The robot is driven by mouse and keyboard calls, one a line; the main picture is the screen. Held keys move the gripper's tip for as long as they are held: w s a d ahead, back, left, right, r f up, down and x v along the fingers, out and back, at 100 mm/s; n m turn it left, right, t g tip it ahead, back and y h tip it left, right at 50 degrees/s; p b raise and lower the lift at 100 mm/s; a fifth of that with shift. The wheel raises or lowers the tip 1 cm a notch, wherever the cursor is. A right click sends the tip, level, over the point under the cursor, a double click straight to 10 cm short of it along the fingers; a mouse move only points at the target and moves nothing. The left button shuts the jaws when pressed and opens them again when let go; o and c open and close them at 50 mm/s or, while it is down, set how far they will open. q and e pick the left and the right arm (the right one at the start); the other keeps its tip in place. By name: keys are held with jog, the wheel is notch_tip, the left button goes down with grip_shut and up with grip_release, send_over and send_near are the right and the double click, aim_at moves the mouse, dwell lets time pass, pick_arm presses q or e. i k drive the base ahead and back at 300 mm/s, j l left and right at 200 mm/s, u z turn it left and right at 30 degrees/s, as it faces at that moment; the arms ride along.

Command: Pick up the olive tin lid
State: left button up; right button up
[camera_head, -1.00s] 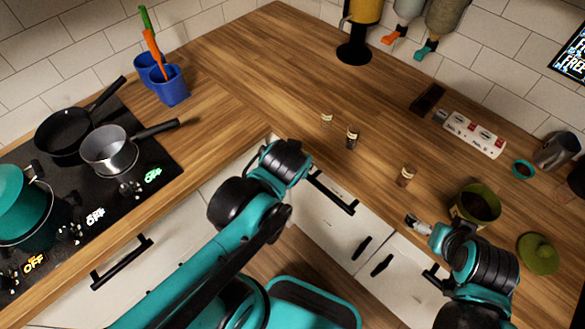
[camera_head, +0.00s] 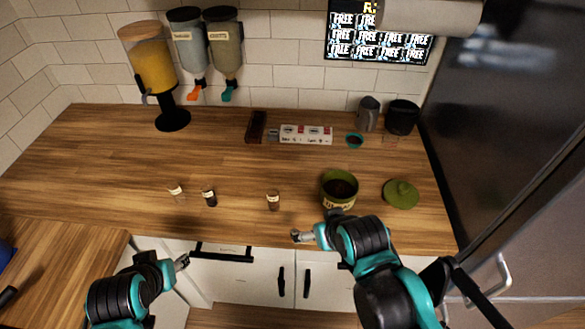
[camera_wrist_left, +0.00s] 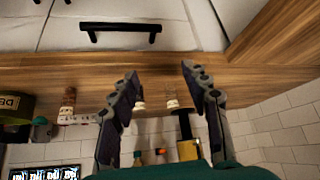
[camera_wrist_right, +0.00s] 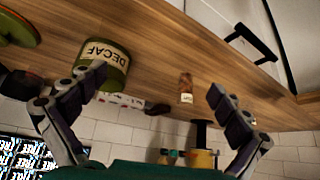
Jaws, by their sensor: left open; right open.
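The olive tin lid (camera_head: 401,194), round with a knob on top, lies on the wooden counter right of the olive tin (camera_head: 339,190). It also shows at the left edge of the right wrist view (camera_wrist_right: 18,30). The tin stands open with dark contents and reads DECAF in the right wrist view (camera_wrist_right: 106,62). My right gripper (camera_head: 300,237) is open and empty at the counter's front edge, left of and in front of the tin, apart from the lid. My left gripper (camera_head: 184,262) is open and empty in front of the counter at the left, far from the lid.
Small bottles stand on the counter: a clear one (camera_head: 176,193), a dark one (camera_head: 209,196) and a brown one (camera_head: 273,201). A dark fridge (camera_head: 510,150) borders the right side. Counter around the lid is clear.

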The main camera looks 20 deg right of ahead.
aim_at(400, 195)
jog(key=z, duration=1.55)
